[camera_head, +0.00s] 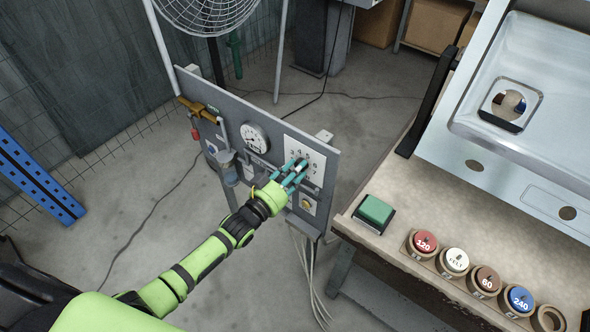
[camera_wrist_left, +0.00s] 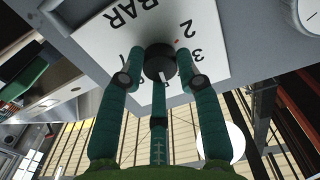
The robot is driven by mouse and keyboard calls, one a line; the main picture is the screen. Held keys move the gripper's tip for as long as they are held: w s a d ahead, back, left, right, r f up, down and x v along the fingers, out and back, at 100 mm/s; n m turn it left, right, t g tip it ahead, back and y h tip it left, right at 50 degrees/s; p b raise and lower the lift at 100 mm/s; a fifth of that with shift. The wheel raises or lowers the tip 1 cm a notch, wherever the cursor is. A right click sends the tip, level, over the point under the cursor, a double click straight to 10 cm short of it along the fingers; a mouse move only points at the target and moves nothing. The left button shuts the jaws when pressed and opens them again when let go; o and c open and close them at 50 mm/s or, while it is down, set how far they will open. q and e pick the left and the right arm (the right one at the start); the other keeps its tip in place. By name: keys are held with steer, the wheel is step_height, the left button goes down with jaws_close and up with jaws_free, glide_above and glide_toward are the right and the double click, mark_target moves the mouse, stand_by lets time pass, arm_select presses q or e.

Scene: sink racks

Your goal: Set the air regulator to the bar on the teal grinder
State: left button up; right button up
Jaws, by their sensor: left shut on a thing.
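The regulator knob (camera_wrist_left: 160,56) is dark and round, on a white scale plate (camera_wrist_left: 95,38) printed with BAR and numerals, upside down in the left wrist view. My right gripper is out of view.
A round gauge (camera_head: 254,138) and a filter bowl (camera_head: 228,170) sit left of the scale. A yellow-ringed knob (camera_head: 307,204) is below. The workbench (camera_head: 400,195) at right bears a green block (camera_head: 376,212) and labelled discs (camera_head: 456,261). A fan (camera_head: 205,12) stands behind.

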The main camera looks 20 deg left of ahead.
arm_select(q)
steer(key=m+b, duration=0.1)
steer(key=m, duration=1)
steer(key=shift+r, duration=0.15)
stand_by(0.3)
steer(key=o, duration=1.1)
steer(key=shift+o, duration=0.2)
steer(key=v, duration=1.2)
